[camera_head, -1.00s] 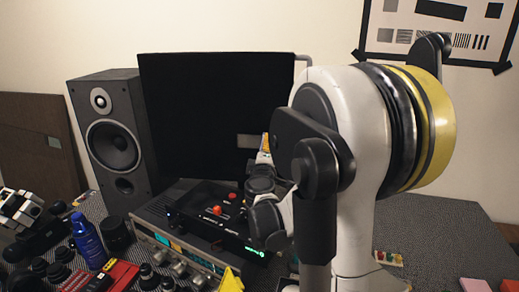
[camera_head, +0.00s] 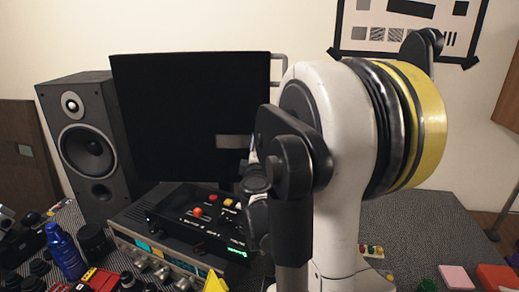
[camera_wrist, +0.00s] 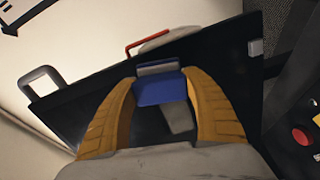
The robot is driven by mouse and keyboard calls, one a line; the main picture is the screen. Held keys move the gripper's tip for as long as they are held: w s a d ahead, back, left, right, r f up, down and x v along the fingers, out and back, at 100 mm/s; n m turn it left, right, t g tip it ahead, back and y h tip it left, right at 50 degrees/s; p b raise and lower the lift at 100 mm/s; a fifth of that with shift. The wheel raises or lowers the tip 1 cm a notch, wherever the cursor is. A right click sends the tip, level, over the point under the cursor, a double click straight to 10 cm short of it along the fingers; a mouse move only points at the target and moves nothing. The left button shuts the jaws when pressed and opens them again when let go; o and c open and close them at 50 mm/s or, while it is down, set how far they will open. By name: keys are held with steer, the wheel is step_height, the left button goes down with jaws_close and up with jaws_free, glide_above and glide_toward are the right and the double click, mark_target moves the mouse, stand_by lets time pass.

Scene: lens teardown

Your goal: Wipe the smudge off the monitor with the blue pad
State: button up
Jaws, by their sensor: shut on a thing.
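The black monitor (camera_head: 165,115) stands upright behind the gear. A grey rectangular smudge (camera_head: 233,141) shows low on the right part of its screen. In the wrist view the monitor (camera_wrist: 85,112) fills the middle, tilted in the picture, and the grey smudge (camera_wrist: 180,118) shows between my fingers. My gripper (camera_wrist: 160,86) has two orange-tan fingers shut on the blue pad (camera_wrist: 158,91), which has a grey strip along its far edge. The pad is in front of the screen; I cannot tell whether it touches. In the head view my arm hides most of the gripper and pad.
A black speaker (camera_head: 88,150) stands left of the monitor. A stereo unit (camera_head: 150,255) with a black control box (camera_head: 195,215) on it sits below the screen. A blue bottle (camera_head: 64,252) and dark lens parts crowd the front left.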

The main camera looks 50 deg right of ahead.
steer(key=shift+w+a+b, duration=0.2)
steer(key=shift+w+a, duration=1.4)
steer(key=shift+w, duration=0.25)
steer(key=shift+w+a+b, duration=0.15)
steer(key=shift+w+a, duration=1.4)
steer(key=shift+w, duration=0.25)
steer(key=shift+w+a+b, duration=0.2)
steer(key=shift+w+a, duration=1.4)
steer(key=shift+w, duration=0.25)
steer(key=v, duration=0.6)
steer(key=shift+s, duration=0.15)
steer(key=v, duration=0.2)
steer(key=shift+s+a, duration=0.25)
steer(key=shift+a, duration=0.1)
steer(key=shift+d, duration=0.1)
steer(key=x, duration=0.7)
